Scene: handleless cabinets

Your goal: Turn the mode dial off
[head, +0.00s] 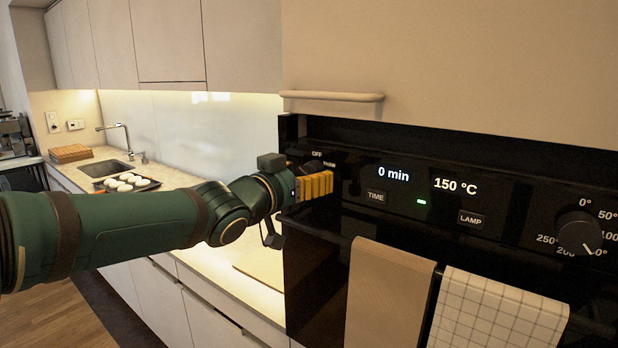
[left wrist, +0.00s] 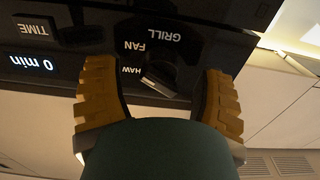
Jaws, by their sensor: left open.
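The mode dial (left wrist: 160,78) is a dark knob on the black oven panel, with GRILL, FAN and a partly covered "HAW" label around it in the left wrist view. In the head view only a bit of the dial (head: 319,166) shows below the OFF label; the gripper hides the rest. My left gripper (head: 314,186) has yellow ribbed fingers and is at the panel's left end. In the left wrist view its fingers (left wrist: 160,80) are spread, one on each side of the dial, with gaps between. I cannot tell which mode the dial points to. My right gripper is not in view.
The panel display (head: 425,180) reads 0 min and 150 °C, with TIME (head: 376,197) and LAMP (head: 471,219) buttons below. A temperature dial (head: 578,233) is at the right. Brown (head: 389,300) and checked (head: 497,315) towels hang below. A beige handle (head: 332,96) juts out above.

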